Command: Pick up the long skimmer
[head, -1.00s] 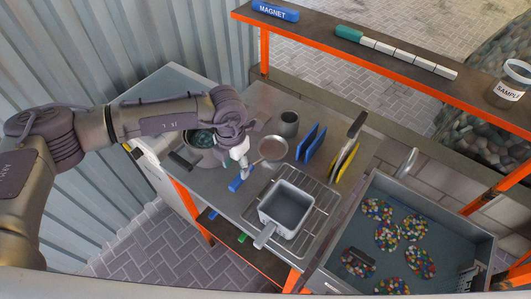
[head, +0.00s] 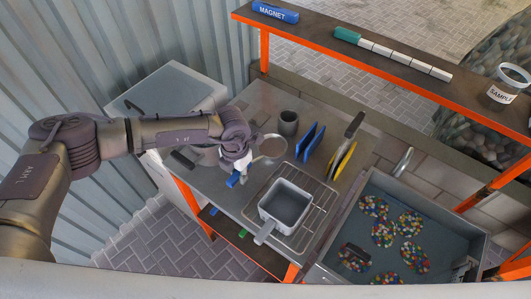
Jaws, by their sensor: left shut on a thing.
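The long skimmer (head: 271,149) shows its round pale head to the right of my left gripper. Its blue handle end (head: 233,179) shows just below the gripper. My left gripper (head: 241,167) is shut on the skimmer's handle, over the left part of the grey worktop. The fingers and wrist hide the middle of the handle. My right gripper is not in view.
A grey square pot (head: 285,205) stands on a wire rack. A dark cup (head: 288,123), blue plates (head: 310,141) and a yellow plate (head: 342,160) stand behind. A basin (head: 431,226) with pellet heaps lies right. An orange-edged shelf (head: 385,65) runs behind.

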